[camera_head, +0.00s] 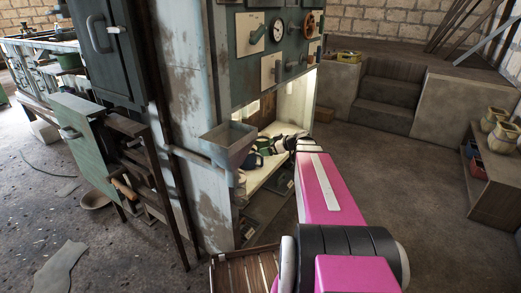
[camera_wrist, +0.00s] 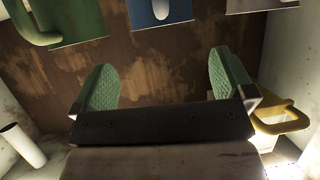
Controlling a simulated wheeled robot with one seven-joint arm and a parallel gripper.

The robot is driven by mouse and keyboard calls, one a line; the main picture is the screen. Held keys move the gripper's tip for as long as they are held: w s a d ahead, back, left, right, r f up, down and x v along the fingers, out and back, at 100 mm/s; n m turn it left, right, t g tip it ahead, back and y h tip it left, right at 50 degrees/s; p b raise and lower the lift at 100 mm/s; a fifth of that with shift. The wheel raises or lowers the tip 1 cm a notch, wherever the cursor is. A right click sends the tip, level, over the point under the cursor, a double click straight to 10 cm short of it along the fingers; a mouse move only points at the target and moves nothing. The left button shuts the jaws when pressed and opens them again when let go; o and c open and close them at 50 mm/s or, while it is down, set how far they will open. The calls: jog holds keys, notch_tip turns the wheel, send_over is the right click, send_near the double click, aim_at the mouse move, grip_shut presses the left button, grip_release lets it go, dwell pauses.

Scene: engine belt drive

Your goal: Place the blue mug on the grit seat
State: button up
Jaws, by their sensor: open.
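A dark blue mug (camera_head: 253,160) appears to stand on the lit shelf inside the machine's opening in the head view, partly hidden by the metal hopper in front. My gripper (camera_wrist: 160,80) is open in the wrist view, with its two green textured pads apart and nothing between them. I cannot tell which surface is the grit seat. No clearly blue mug shows in the wrist view.
A green curved handle (camera_wrist: 40,25) and a pale cylinder (camera_wrist: 160,8) show at the wrist view's top. A yellow handle (camera_wrist: 282,120) is close to the right finger. A white cylinder (camera_wrist: 22,145) is at left. The grey hopper (camera_head: 228,143) juts out beside the opening.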

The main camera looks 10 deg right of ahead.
jog(key=s+a+f+m+g+h, duration=0.3)
jog(key=s+f+m+g+h, duration=0.1)
jog(key=s, duration=0.5)
jog(key=s+a+f+m+g+h, duration=0.4)
jog(key=s+f+m+h, duration=0.2)
jog(key=s+f, duration=0.2)
jog(key=shift+s, duration=1.1)
jog(key=shift+a, duration=0.1)
